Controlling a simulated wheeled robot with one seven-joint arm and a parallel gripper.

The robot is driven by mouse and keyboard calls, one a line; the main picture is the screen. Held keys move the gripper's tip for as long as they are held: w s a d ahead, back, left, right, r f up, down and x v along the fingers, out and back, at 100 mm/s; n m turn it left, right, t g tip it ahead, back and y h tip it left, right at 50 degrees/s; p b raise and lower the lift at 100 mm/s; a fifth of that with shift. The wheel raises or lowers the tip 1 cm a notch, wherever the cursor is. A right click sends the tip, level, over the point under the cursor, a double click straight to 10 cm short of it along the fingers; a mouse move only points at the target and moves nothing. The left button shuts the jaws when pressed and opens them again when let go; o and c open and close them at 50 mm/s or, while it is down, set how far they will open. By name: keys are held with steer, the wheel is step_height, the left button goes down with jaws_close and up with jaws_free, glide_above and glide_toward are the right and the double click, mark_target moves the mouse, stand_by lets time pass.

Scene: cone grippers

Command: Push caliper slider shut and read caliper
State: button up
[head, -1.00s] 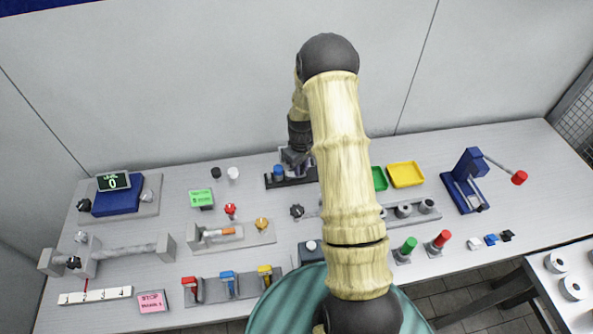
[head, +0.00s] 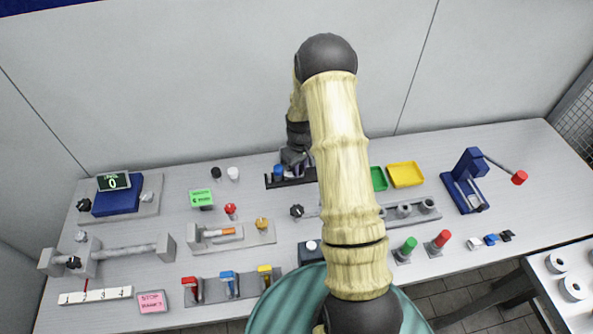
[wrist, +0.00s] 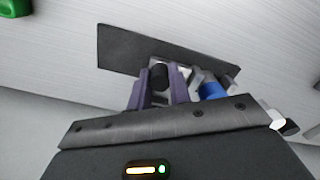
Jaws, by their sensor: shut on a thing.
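A grey beam with end blocks (head: 130,250) lies at the left of the table, and looks like the caliper. A block on it (head: 90,262) stands near its left end, with a black knob (head: 74,263) at its front. A red pointer below meets a white scale strip (head: 95,295) near its left end. My gripper (head: 295,160) is far from it, at a black rack (head: 277,184) at the back centre. In the wrist view the gripper fingers (wrist: 160,85) are shut on a dark cylindrical piece (wrist: 159,75). A blue cylinder (wrist: 212,91) stands beside them.
A blue block with a display reading 0 (head: 115,200) is at the back left. A rail with an orange part (head: 220,234), levers (head: 229,285) and a pink STOP card (head: 152,301) lie nearby. My arm hides part of the table centre.

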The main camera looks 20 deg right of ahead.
steer(key=shift+a, duration=0.6)
stand_by(1.5)
steer(key=o, duration=1.2)
steer(key=shift+c, duration=0.2)
steer(key=shift+w, duration=0.1)
step_height(320, 180, up, 9)
steer(key=p, duration=0.6)
stand_by(1.1)
